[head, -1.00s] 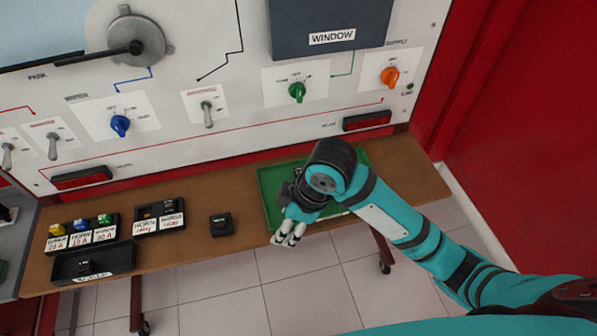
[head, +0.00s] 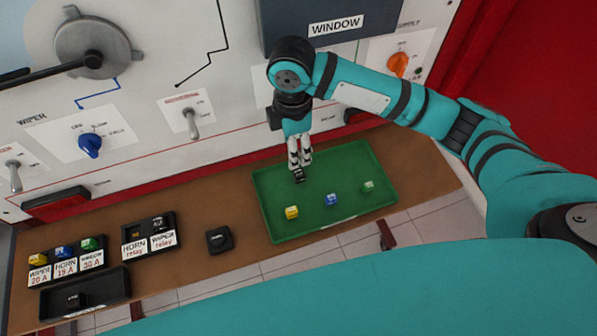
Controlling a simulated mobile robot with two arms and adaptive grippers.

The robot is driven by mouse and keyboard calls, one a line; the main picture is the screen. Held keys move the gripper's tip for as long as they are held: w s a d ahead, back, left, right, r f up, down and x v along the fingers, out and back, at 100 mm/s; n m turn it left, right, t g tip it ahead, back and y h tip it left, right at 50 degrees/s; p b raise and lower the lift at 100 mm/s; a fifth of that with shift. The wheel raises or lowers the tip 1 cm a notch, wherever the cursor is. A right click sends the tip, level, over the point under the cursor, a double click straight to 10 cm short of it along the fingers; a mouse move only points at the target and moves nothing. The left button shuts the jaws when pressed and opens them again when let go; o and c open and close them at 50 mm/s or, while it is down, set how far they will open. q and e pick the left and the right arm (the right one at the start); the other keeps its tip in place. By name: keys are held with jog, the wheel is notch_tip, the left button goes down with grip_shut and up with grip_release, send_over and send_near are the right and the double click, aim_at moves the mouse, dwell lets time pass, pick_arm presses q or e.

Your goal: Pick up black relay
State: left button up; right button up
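A small black relay (head: 299,176) is at the back of the green tray (head: 265,205), right at the fingertips of my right gripper (head: 299,165). The gripper points down with its two pale fingers close together and a narrow gap between them. The fingertips meet the relay's upper part; I cannot tell whether they are closed on it or just above it. My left gripper is not in view.
Yellow (head: 292,212), blue (head: 331,199) and green (head: 368,186) fuses lie in the tray. To its left are a black square block (head: 218,239), a relay holder (head: 172,219), a fuse holder (head: 103,257) and a black bin (head: 118,286). The upright panel (head: 150,150) stands behind.

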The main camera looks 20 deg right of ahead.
send_over(298, 173)
jog(key=a, duration=0.1)
notch_tip(298, 173, down, 4)
jog(key=shift+s+f, duration=0.1)
jog(key=shift+s, duration=0.05)
notch_tip(298, 173, down, 2)
jog(key=shift+f, duration=0.5)
jog(key=f, duration=0.2)
jog(key=d+f, duration=0.1)
jog(key=f, duration=0.1)
jog(key=shift+f+p, duration=0.2)
jog(key=shift+p, duration=0.15)
jog(key=shift+f, duration=0.2)
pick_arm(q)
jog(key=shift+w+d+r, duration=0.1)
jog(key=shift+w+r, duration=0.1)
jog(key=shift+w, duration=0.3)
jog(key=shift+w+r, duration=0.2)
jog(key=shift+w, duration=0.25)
pick_arm(e)
jog(key=c, duration=1.1)
